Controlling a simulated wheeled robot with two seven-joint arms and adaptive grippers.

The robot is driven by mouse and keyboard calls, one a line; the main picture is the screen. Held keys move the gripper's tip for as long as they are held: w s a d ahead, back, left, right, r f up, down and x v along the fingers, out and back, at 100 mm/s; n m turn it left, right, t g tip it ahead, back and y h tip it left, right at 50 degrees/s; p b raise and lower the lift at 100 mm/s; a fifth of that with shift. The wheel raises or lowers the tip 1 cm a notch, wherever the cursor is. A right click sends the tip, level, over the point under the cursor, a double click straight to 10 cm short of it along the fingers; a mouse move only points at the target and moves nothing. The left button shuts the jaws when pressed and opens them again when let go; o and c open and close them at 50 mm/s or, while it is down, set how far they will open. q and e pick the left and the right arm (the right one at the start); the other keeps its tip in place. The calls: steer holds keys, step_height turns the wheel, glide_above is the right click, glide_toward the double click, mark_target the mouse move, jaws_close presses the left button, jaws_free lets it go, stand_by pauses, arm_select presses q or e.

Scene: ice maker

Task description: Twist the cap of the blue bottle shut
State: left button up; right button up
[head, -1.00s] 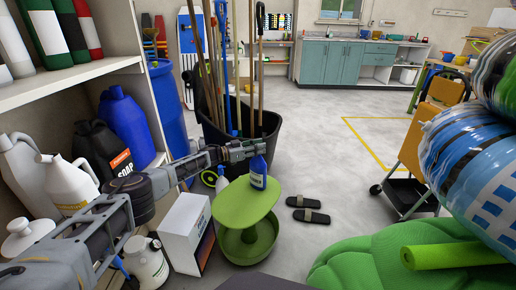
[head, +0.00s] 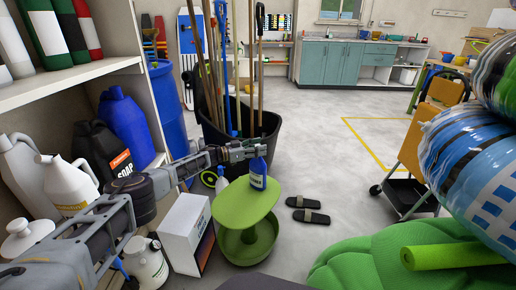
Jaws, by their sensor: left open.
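The small blue bottle (head: 258,181) with a pale label stands upright on the round green table (head: 245,207). My left arm reaches in from the left. My left gripper (head: 258,151) is at the top of the bottle, open, with its fingers around or just beside the cap. The cap is mostly hidden by the fingers, so I cannot tell whether they touch it or how far it is turned. My right gripper is not in view.
A white box (head: 186,233) stands on the floor left of the table. A black bin (head: 240,128) with several poles is behind it. Shelves with jugs (head: 70,185) line the left. Sandals (head: 310,216) lie to the right; green bags (head: 390,262) fill the lower right.

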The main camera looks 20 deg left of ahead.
arm_select(q)
steer(key=v, duration=0.7)
steer(key=shift+s+a, duration=0.15)
steer(key=shift+a, duration=0.05)
stand_by(0.5)
stand_by(0.6)
